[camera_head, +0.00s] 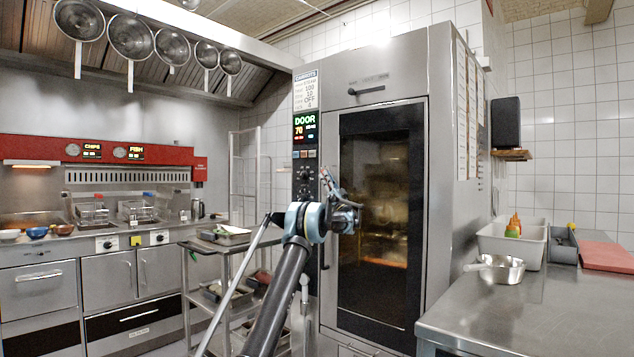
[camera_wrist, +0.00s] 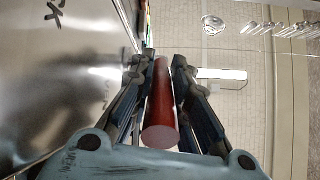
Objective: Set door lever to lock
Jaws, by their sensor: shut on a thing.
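The oven (camera_head: 440,190) stands in the middle of the head view, with its dark glass door (camera_head: 380,215) closed or nearly so. In the wrist view a red, round-ended bar, which looks like the door lever (camera_wrist: 160,128), runs lengthwise between my fingers. My gripper (camera_wrist: 164,62) is shut on it, one dark finger along each side. In the head view my gripper (camera_head: 342,208) is at the left edge of the door, beside the control panel (camera_head: 306,165). It hides most of the lever there, so the lever's exact angle cannot be told.
The panel display (camera_head: 305,127) reads DOOR and 70. A steel counter (camera_head: 540,310) on the right holds a saucepan (camera_head: 498,268), a grey tub (camera_head: 512,243) and a red board (camera_head: 608,256). A steel trolley (camera_head: 225,270) stands left of the oven; fryers line the left wall.

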